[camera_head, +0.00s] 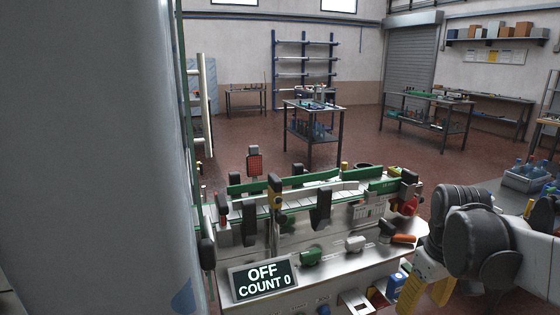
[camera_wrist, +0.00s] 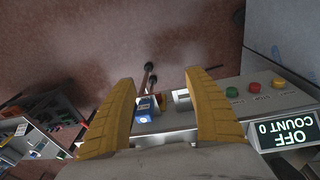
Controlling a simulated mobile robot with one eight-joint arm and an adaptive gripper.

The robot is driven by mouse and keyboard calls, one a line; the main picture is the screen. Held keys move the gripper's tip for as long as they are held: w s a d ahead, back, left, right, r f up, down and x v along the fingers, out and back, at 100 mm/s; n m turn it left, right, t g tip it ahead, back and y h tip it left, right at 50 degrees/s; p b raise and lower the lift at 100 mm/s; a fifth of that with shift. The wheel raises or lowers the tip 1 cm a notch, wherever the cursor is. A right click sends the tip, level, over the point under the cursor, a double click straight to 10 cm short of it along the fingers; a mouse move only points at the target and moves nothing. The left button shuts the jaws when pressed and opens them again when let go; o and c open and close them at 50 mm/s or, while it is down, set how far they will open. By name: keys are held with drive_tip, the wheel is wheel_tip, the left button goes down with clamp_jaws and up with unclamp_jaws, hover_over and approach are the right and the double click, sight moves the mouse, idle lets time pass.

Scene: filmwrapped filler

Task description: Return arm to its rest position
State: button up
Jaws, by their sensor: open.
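My arm (camera_head: 475,225) reaches in from the right in the head view, with dark joints. Its yellow gripper (camera_head: 432,277) hangs at the front right of the machine bench (camera_head: 325,255). In the wrist view my gripper (camera_wrist: 160,82) shows two yellow fingers spread wide apart, with nothing held between them. Beyond the fingers lies the bench's front edge, with a small blue and white box (camera_wrist: 145,111) seen in the gap. The same kind of box (camera_head: 396,285) shows beside the gripper in the head view.
A display (camera_head: 263,281) on the bench reads OFF, COUNT 0. Red, green and yellow buttons (camera_wrist: 255,88) line the panel. Crated blue bottles (camera_head: 528,178) stand on a table at right. A grey column fills the left. Open red floor (camera_head: 230,140) lies behind.

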drive_tip(key=s+a+m+t, duration=0.3)
drive_tip(key=s+a+t, duration=0.2)
drive_tip(key=s+a, duration=0.4)
drive_tip(key=shift+s+a+t, duration=0.2)
drive_tip(key=shift+a+t, duration=0.1)
drive_tip(key=shift+a, duration=0.3)
drive_tip(key=shift+r, duration=0.1)
